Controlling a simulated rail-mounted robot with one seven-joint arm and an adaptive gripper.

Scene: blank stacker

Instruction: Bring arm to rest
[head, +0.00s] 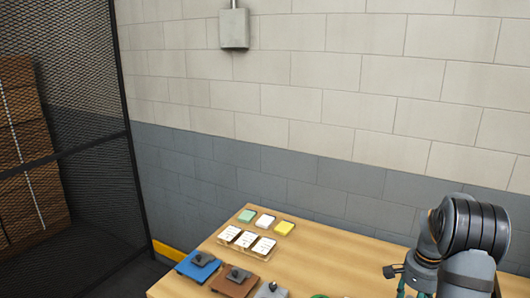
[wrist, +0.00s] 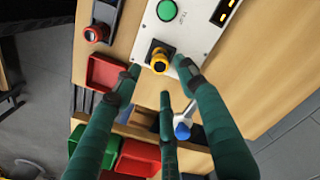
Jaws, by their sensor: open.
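My arm (head: 475,225) shows at the right edge of the head view, bent over the wooden table; its lower part is cut off by the frame. In the wrist view my gripper (wrist: 160,80) has dark green fingers spread apart, with nothing held between them. Beyond the fingertips is a white control panel (wrist: 200,30) with a green button (wrist: 170,10) and a yellow-and-black knob (wrist: 159,57). I cannot tell the distance from the fingertips to the panel.
The wooden table (head: 335,262) holds coloured pads, white cards, a blue plate (head: 198,266) and a brown plate (head: 234,283). The wrist view shows a red tray (wrist: 104,73) and a green bin (wrist: 92,145). A mesh fence (head: 80,110) stands left; a block wall is behind.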

